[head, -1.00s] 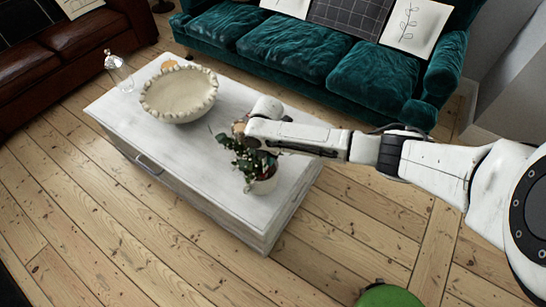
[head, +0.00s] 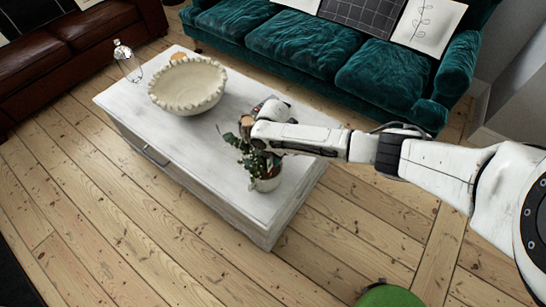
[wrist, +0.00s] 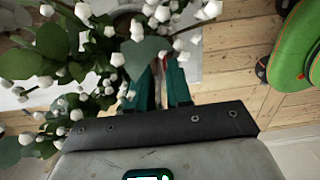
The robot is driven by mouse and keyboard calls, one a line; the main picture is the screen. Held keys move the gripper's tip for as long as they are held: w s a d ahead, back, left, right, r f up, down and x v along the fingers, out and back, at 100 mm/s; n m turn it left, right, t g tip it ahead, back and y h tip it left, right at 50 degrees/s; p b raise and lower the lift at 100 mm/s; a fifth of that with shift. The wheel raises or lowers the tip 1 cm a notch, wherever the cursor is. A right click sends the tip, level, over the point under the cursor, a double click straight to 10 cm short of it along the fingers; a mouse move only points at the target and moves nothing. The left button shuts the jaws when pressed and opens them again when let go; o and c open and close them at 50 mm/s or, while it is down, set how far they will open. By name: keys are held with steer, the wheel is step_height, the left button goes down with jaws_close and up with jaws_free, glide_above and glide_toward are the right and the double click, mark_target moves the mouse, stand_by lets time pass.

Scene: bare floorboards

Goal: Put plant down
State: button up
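I cannot tell whether the pot's base touches the tabletop. My gripper (wrist: 162,88) is at the plant, its teal fingers close together with a narrow gap. They appear closed on the edge of the pot, though leaves and berries (wrist: 150,40) hide part of the contact. In the head view my arm covers the fingers.
A teal sofa (head: 330,50) is behind, a brown leather sofa (head: 70,50) at left. A green round object (head: 388,296) is at the bottom. Bare tabletop lies left of the plant.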

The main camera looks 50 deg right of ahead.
steer(key=shift+o, duration=1.2)
steer(key=shift+r, duration=0.1)
